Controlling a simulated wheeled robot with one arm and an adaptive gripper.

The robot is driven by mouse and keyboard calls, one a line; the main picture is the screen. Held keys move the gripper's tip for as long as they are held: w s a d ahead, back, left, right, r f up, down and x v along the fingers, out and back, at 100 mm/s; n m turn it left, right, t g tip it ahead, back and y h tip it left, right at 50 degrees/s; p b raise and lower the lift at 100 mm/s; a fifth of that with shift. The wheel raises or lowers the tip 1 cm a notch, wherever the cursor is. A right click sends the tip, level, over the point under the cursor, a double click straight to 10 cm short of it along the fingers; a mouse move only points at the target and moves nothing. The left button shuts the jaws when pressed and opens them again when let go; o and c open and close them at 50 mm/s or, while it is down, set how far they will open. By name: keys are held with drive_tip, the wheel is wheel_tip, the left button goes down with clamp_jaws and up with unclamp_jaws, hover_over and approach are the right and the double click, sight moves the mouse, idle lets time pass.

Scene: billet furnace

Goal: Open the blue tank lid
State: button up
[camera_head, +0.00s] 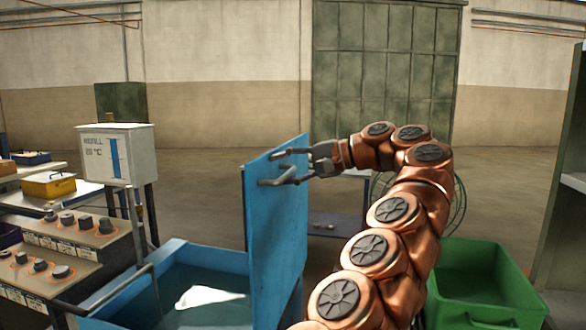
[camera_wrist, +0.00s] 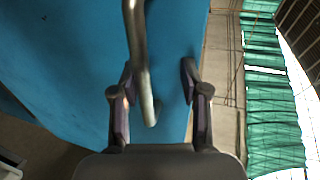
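The blue tank lid (camera_head: 278,225) stands about upright at the right side of the blue tank (camera_head: 170,255). The tank's top is uncovered and water shows inside. A grey metal handle (camera_head: 272,181) sticks out from the upper part of the lid. My gripper (camera_head: 288,166) is at this handle, reaching in from the right. In the wrist view, the handle (camera_wrist: 142,65) passes between the two parted fingers of my gripper (camera_wrist: 158,90), nearer the left finger. I cannot tell whether that finger touches it. The lid's blue face (camera_wrist: 70,60) lies behind the fingers.
A white refill box (camera_head: 117,153) stands behind the tank on the left. Panels with knobs (camera_head: 75,222) and a yellow bin (camera_head: 48,185) are at the left. A green crate (camera_head: 480,285) is at the lower right. Open floor lies behind.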

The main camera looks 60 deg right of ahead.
drive_tip(key=shift+s+r, duration=0.15)
drive_tip(key=shift+s+d+r, duration=0.15)
drive_tip(key=shift+s, duration=0.45)
drive_tip(key=shift+s+d, duration=0.1)
drive_tip(key=shift+s, duration=0.1)
drive_tip(key=shift+s, duration=0.1)
drive_tip(key=shift+s+d+f+p, duration=0.15)
drive_tip(key=shift+s+p, duration=0.45)
drive_tip(key=shift+s, duration=0.1)
drive_tip(key=shift+s+d+f+p, duration=0.15)
drive_tip(key=shift+s+p, duration=0.45)
drive_tip(key=shift+s, duration=0.05)
drive_tip(key=s+d+f+p, duration=0.1)
drive_tip(key=s+p, duration=0.4)
drive_tip(key=p, duration=0.1)
drive_tip(key=shift+s+f+p, duration=0.2)
drive_tip(key=shift+s+p, duration=0.15)
drive_tip(key=shift+s, duration=0.05)
